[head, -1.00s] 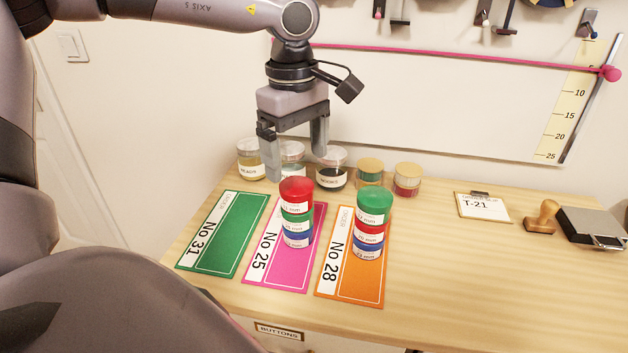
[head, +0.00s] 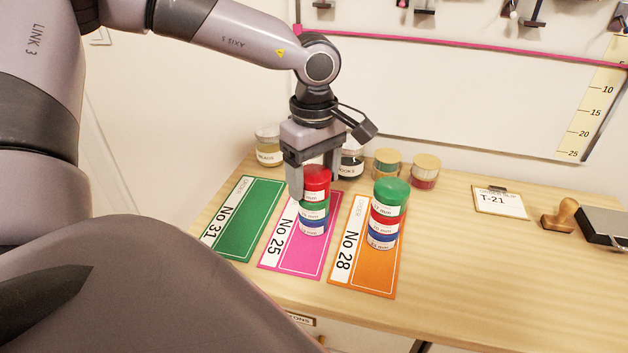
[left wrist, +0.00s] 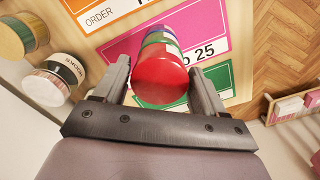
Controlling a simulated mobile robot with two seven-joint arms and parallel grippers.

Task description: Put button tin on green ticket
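The green ticket (head: 250,222), marked No 31, lies bare at the left of the ticket row. On the pink ticket (head: 284,256), No 25, stands a stack with a red tin (head: 316,181) on top, a green tin (head: 314,211) in the middle and a blue tin (head: 313,226) at the bottom. My left gripper (head: 315,190) is open, its fingers on either side of the red tin. In the left wrist view the red tin (left wrist: 160,80) sits between the fingers with gaps beside it. My right gripper is out of view.
The orange ticket (head: 373,282), No 28, holds another stack, topped by a green tin (head: 391,193). Several jars stand behind, including a bead jar (head: 266,145). A clipboard (head: 499,201) and a wooden stamp (head: 558,214) lie to the right, with bare table between.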

